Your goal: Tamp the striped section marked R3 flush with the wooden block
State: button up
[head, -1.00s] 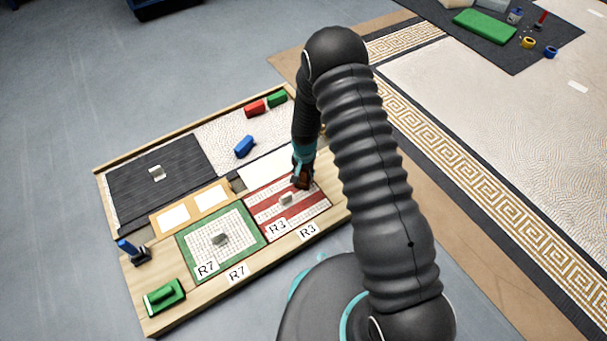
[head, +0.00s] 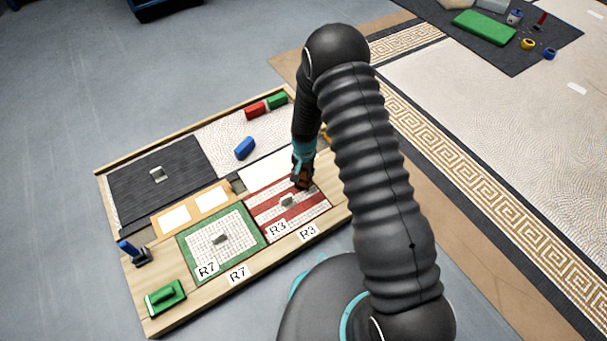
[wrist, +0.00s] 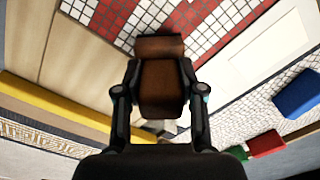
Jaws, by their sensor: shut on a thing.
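The striped section marked R3 (head: 270,213) is a red and white mosaic panel lying in the wooden board. A small grey knob (head: 287,200) stands at its middle. My gripper (head: 302,182) is over its far right corner. In the wrist view my gripper (wrist: 160,90) is shut on the brown wooden block (wrist: 161,47), with a finger on each side. The striped section also shows in the wrist view (wrist: 195,35) beyond the block. The block is at or just above the panel's edge; I cannot tell whether it touches.
A green-bordered R7 panel (head: 188,246) lies left of R3. A green float (head: 165,297) and a blue-handled tool (head: 128,250) are at the board's left end. Blue (head: 245,147), red (head: 255,109) and green (head: 277,101) blocks lie toward the back.

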jog(key=shift+r+p, duration=1.15)
jog(key=shift+r, duration=1.45)
